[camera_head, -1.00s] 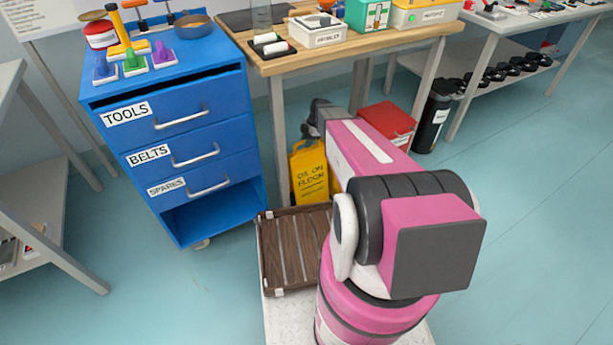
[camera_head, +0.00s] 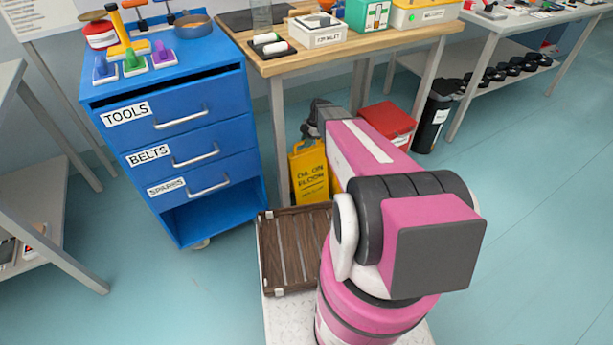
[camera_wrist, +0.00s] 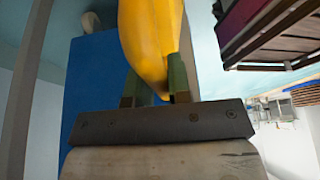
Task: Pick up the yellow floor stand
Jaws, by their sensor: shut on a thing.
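The yellow floor stand (camera_head: 311,176) stands under the wooden table, just right of the blue drawer cabinet. Dark lettering shows on its face, and my arm hides part of its right side. In the wrist view the yellow stand (camera_wrist: 153,40) lies between the two fingers of my gripper (camera_wrist: 155,88), which is shut on it. In the head view my arm covers most of the gripper, and whether the stand touches the floor is hard to tell.
The blue drawer cabinet (camera_head: 188,154) is close on the left. The wooden table (camera_head: 350,52) stands above, its leg (camera_head: 279,135) beside the stand. A brown slatted tray (camera_head: 292,248) is in front. A red box (camera_head: 388,122) and a black bin (camera_head: 432,118) stand to the right.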

